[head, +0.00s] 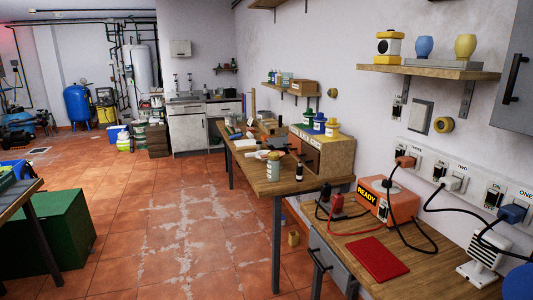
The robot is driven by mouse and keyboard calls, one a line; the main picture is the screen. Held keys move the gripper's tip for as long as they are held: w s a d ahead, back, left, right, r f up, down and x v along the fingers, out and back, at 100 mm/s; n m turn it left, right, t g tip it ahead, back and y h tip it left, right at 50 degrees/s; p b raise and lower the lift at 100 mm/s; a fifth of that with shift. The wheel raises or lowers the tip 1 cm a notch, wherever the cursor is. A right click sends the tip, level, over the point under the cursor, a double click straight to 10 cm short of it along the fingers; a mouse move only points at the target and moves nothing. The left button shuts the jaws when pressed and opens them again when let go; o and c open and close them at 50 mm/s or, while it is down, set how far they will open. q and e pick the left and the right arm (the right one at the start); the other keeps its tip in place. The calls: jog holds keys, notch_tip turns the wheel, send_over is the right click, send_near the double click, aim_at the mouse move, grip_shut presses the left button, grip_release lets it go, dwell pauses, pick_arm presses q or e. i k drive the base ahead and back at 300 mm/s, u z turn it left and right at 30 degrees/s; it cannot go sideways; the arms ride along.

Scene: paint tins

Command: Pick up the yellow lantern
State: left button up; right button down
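The yellow lantern (388,47) appears to be the yellow, white and black object standing upright at the left end of the wooden wall shelf (425,71) at the upper right. A blue vase (424,47) and a yellow vase (465,46) stand to its right on the same shelf, on a pale slab. Neither of my grippers is in view.
Below the shelf, a workbench (450,272) holds an orange box marked READY (387,200), cables and a red mat (378,259). A longer table (250,168) with bottles and tins runs along the wall.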

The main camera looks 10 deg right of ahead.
aim_at(389, 48)
jog(key=z, duration=0.5)
jog(key=k, duration=0.55)
jog(key=u, duration=0.65)
jog(key=i, duration=1.35)
jog(key=u, duration=0.4)
jog(key=i, duration=1.65)
jog(key=z, duration=0.9)
